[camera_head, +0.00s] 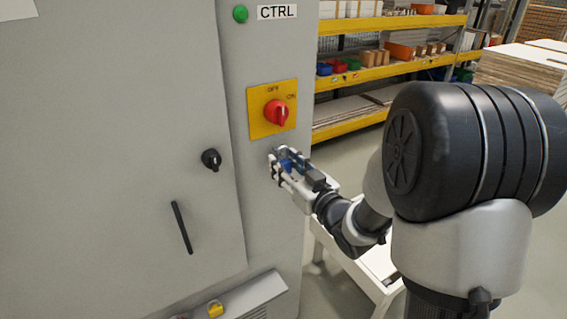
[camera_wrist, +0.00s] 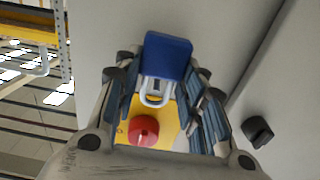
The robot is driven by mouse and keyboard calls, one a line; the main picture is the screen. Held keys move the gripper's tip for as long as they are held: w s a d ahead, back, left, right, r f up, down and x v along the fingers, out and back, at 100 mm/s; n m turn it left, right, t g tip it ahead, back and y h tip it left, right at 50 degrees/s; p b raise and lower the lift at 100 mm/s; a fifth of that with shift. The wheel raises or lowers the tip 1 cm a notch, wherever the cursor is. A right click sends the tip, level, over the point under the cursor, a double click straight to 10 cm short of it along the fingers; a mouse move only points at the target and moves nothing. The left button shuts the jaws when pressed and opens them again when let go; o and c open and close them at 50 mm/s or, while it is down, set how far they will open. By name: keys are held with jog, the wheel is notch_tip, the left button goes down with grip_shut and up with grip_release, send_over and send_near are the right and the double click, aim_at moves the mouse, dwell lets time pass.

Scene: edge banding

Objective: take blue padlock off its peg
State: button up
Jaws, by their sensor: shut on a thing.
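The blue padlock (camera_wrist: 168,54) is between the two fingers of my gripper (camera_wrist: 160,78) in the wrist view, its light shackle (camera_wrist: 155,92) pointing toward the yellow plate. My gripper is shut on the padlock. In the head view my gripper (camera_head: 279,165) is at the grey cabinet front, just below the yellow switch plate (camera_head: 257,126), and a little blue of the padlock (camera_head: 287,164) shows between the fingers. I cannot make out the peg, nor whether the shackle still hangs on it.
The red rotary switch (camera_head: 276,113) sits on the yellow plate above my gripper. The cabinet door has a black knob (camera_head: 211,159) and a dark handle (camera_head: 182,228) to the left. A white stand (camera_head: 345,262) is below my arm. Yellow shelving (camera_head: 352,127) stands behind.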

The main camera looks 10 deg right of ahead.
jog(key=v, duration=0.6)
jog(key=shift+s+b, duration=0.25)
jog(key=shift+b, duration=0.2)
dwell(0.4)
